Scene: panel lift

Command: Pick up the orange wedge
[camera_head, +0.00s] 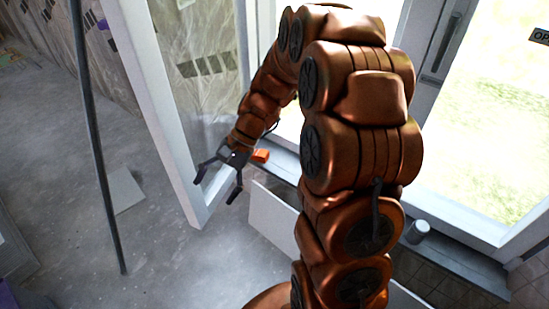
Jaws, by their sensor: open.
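The orange wedge (261,156) is a small bright orange block in the head view. It appears to sit at the left end of the grey sill, by the open white-framed door. My gripper (216,186) is just left of the wedge and lower in the picture. Its dark fingers are spread apart, with nothing visible between them. The wedge is outside the fingers, close to the gripper's base in the picture. I cannot tell how far apart they are in depth. My copper-coloured arm covers much of the middle of the view.
The white-framed glass door (160,95) stands beside my gripper. A white panel (272,219) leans below the sill. A grey cylinder (418,231) stands on the sill at right. A dark pole (97,150) rises at left. A flat light piece (124,190) lies on the open grey floor.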

